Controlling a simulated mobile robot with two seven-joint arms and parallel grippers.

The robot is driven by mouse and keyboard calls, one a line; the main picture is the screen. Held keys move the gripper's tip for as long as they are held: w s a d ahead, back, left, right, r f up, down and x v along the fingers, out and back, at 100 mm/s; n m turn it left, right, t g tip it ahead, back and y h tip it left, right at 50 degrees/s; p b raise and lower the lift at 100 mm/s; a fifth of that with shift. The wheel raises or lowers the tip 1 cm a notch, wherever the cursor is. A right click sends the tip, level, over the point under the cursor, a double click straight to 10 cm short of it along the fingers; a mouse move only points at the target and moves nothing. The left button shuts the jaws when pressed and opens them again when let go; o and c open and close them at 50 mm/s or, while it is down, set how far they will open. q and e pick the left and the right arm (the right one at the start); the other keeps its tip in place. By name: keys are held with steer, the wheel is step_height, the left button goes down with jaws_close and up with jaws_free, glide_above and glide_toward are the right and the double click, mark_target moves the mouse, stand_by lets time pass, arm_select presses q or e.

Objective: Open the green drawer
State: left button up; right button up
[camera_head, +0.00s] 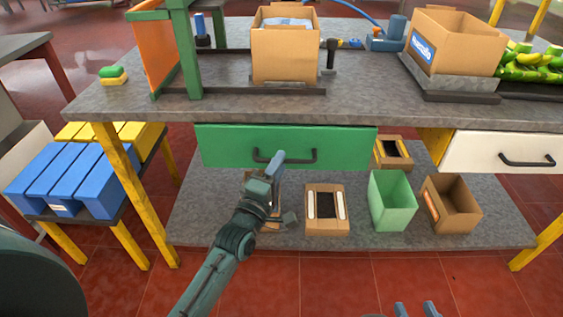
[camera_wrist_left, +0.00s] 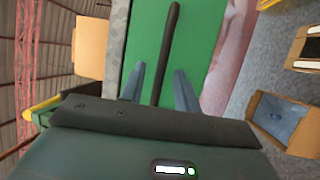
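The green drawer (camera_head: 228,146) sits under the tabletop, its front roughly in line with the table edge, so it looks shut. It has a dark bar handle (camera_head: 306,157). My left gripper (camera_head: 276,172) is in front of the drawer at the handle. In the left wrist view the open fingers (camera_wrist_left: 160,88) stand on either side of the handle bar (camera_wrist_left: 167,45), with gaps visible on both sides. Whether the fingertips reach past the bar is hard to tell. Only the fingertips of my right gripper (camera_head: 415,309) show at the bottom edge, apart and empty.
A white drawer (camera_head: 470,150) is to the right. On the lower shelf (camera_head: 350,228) are cardboard boxes (camera_head: 327,222) and a green bin (camera_head: 391,205). Blue and yellow bins (camera_head: 95,190) stand left, beside a yellow table leg (camera_head: 135,195). The tabletop (camera_head: 220,107) carries boxes.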

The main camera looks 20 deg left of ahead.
arm_select(q)
steer(key=shift+x, duration=1.1)
jaws_close()
